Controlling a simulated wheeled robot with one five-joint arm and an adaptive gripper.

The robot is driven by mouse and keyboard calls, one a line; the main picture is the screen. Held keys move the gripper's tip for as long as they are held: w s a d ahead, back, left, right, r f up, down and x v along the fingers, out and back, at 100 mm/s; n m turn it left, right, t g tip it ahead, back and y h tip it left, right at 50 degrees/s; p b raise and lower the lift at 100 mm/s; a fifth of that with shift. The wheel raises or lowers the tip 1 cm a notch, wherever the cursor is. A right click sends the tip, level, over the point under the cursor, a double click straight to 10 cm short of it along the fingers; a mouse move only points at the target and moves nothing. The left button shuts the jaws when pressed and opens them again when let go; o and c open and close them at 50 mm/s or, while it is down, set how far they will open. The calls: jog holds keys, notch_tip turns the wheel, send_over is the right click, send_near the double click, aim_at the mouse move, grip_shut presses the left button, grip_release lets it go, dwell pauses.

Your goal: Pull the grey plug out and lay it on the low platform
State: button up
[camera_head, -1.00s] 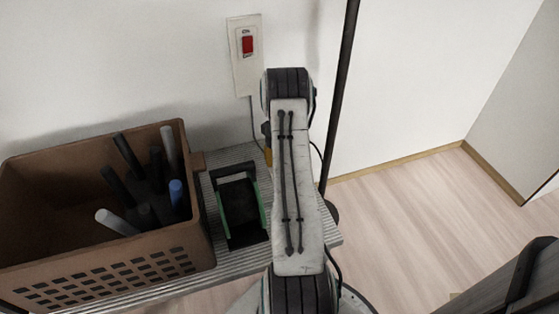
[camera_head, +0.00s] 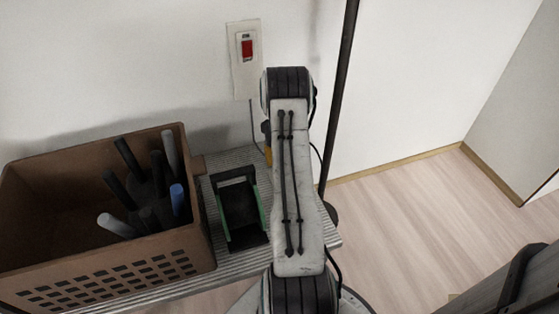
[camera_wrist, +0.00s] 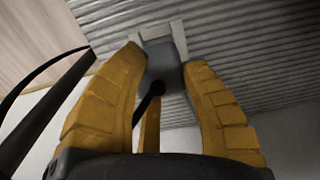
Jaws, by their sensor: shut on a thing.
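The grey plug (camera_wrist: 163,62) is between the yellow fingertips of my gripper (camera_wrist: 164,68) in the wrist view, with the fingers shut on its sides. A black cable runs from the plug back between the fingers. A pale frame-like piece (camera_wrist: 181,38) shows just beyond the plug; I cannot tell whether the plug is still seated in it. The ridged grey platform (camera_wrist: 250,60) lies behind them, and it also shows in the head view (camera_head: 225,262). In the head view my arm hides the plug and most of the gripper; only a bit of yellow shows.
A brown crate (camera_head: 60,262) with several dark, white and blue rods stands on the platform at left. A black and green tray (camera_head: 264,220) sits beside it. A red wall switch (camera_head: 247,47) is above, with a cord below. A dark pole (camera_head: 340,100) stands right of my arm.

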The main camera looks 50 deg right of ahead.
jog(key=shift+r, duration=0.45)
jog(key=shift+r+p, duration=1.45)
jog(key=shift+r, duration=0.45)
jog(key=shift+s, duration=0.1)
